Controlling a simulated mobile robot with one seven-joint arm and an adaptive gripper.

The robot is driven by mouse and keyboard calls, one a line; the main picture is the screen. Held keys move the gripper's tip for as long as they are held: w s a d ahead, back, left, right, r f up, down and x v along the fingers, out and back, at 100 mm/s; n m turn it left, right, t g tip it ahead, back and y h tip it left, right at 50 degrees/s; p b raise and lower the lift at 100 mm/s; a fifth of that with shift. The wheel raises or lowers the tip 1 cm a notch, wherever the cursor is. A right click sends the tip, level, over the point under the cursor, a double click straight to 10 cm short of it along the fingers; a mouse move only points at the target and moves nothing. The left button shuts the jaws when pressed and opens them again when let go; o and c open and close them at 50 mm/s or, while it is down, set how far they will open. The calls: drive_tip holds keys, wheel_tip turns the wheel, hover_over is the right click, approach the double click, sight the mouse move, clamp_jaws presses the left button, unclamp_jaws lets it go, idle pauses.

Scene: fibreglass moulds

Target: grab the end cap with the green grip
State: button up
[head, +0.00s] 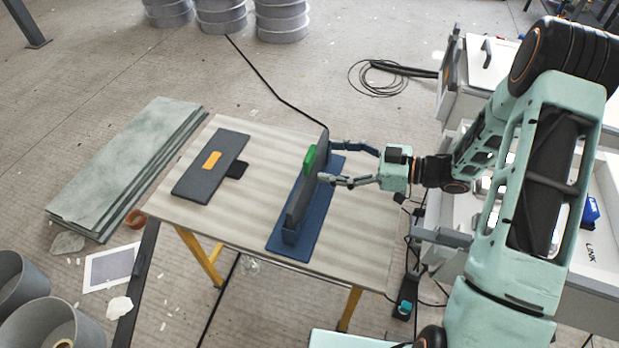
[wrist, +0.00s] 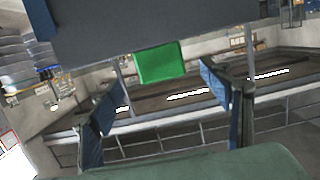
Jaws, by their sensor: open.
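The end cap with the green grip is a dark grey panel (head: 301,190) standing on edge in a blue base (head: 290,243) on the table. Its green grip (head: 309,160) shows near the panel's upper part. In the wrist view, the panel (wrist: 150,30) fills the top and the green grip (wrist: 160,63) hangs at its lower edge. My gripper (head: 328,162) is open and empty, just right of the panel in the head view. In the wrist view, the green grip lies between the directions of the two blue fingers, above their tips. I cannot tell whether a finger touches the panel.
A second dark panel (head: 198,181) with an orange grip (head: 211,160) lies flat at the table's left. The striped table (head: 250,140) is clear around both. Green-grey boards (head: 125,160) lie on the floor at left. A white cabinet (head: 488,70) stands at right.

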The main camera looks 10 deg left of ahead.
sight(313, 158)
drive_tip(key=x, duration=0.6)
drive_tip(key=shift+a+p, duration=0.2)
drive_tip(key=shift+p, duration=0.1)
drive_tip(key=shift+c, duration=0.3)
clamp_jaws()
drive_tip(key=shift+r, duration=0.2)
